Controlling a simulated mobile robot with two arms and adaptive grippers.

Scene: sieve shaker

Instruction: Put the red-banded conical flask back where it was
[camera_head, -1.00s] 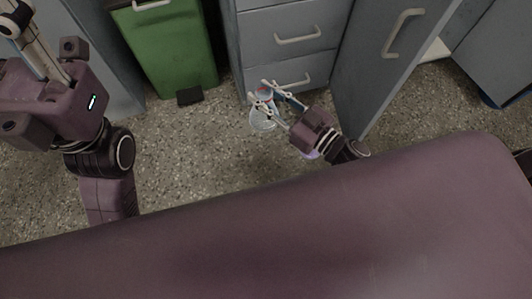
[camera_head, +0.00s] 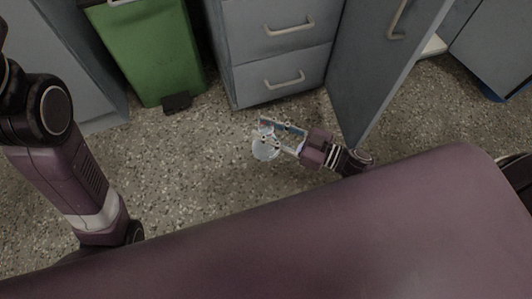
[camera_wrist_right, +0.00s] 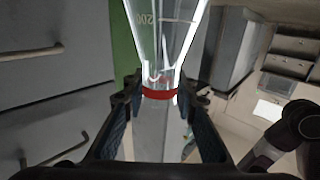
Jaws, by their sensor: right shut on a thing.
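The red-banded conical flask (camera_wrist_right: 165,45) is clear glass with white volume marks. Its red band (camera_wrist_right: 159,94) sits at the neck, between the fingers of my right gripper (camera_wrist_right: 160,105) in the right wrist view. In the head view my right gripper (camera_head: 276,135) is shut on the flask, whose pale round body (camera_head: 265,150) shows at the fingertips, above the speckled floor. My left gripper is outside the head view; only part of my left arm shows at the left.
A grey drawer cabinet (camera_head: 275,45) stands behind the flask, with an open grey door (camera_head: 375,75) to its right. A green pedal bin (camera_head: 155,50) stands left of the cabinet. The floor (camera_head: 190,170) left of the flask is clear.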

